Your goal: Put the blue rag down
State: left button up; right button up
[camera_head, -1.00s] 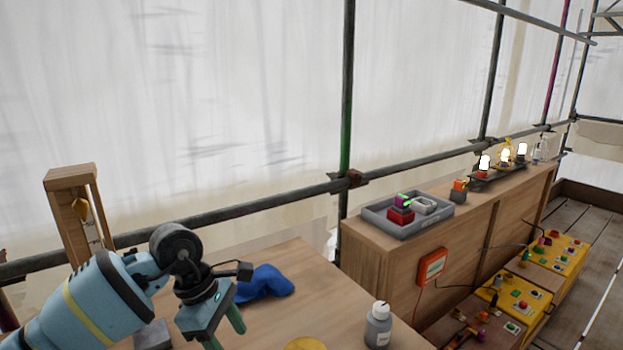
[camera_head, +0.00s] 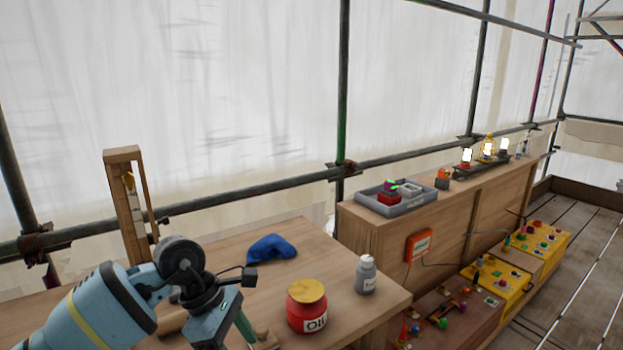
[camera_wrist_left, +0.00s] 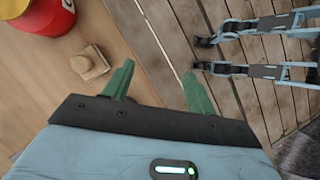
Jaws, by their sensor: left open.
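The blue rag (camera_head: 271,248) lies crumpled on the wooden table (camera_head: 330,262), towards its back edge. My left gripper (camera_head: 252,338) is in front of the rag and apart from it, low at the bottom of the head view. In the left wrist view my left gripper (camera_wrist_left: 157,82) shows two green fingers spread apart with nothing between them. The rag does not show in the left wrist view. My right gripper is not in view.
A red oil can with a yellow lid (camera_head: 307,308) and a grey bottle (camera_head: 366,275) stand on the table. A wooden frame (camera_head: 128,205) stands behind my left arm. A grey tray (camera_head: 398,205) sits on the cabinet at right. The table around the rag is clear.

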pick_arm(q)
jog(key=s+d+n+h+p, duration=0.1)
jog(key=s+d+n+h, duration=0.85)
jog(key=d+h, duration=0.35)
jog(key=s+a+f+n+t+y+p, duration=0.15)
jog(key=a+f+n+t+y, duration=0.6)
jog(key=n, duration=0.85)
jog(key=s+a+f+n+t+y, duration=0.25)
jog(key=a+f+n+t, duration=0.3)
jog(key=n+t, duration=0.8)
jog(key=s+a+f+n+g+y, duration=0.3)
jog(key=s+a+f+n+g, duration=0.1)
jog(key=s+f+n, duration=0.3)
jog(key=s+a+f+n+g+y, duration=0.3)
jog(key=s+f+n+g, duration=0.4)
jog(key=s, duration=0.5)
jog(key=shift+s+a+f+n+p, duration=0.2)
jog(key=shift+a+f+n+p, duration=0.1)
jog(key=shift+a+p, duration=0.15)
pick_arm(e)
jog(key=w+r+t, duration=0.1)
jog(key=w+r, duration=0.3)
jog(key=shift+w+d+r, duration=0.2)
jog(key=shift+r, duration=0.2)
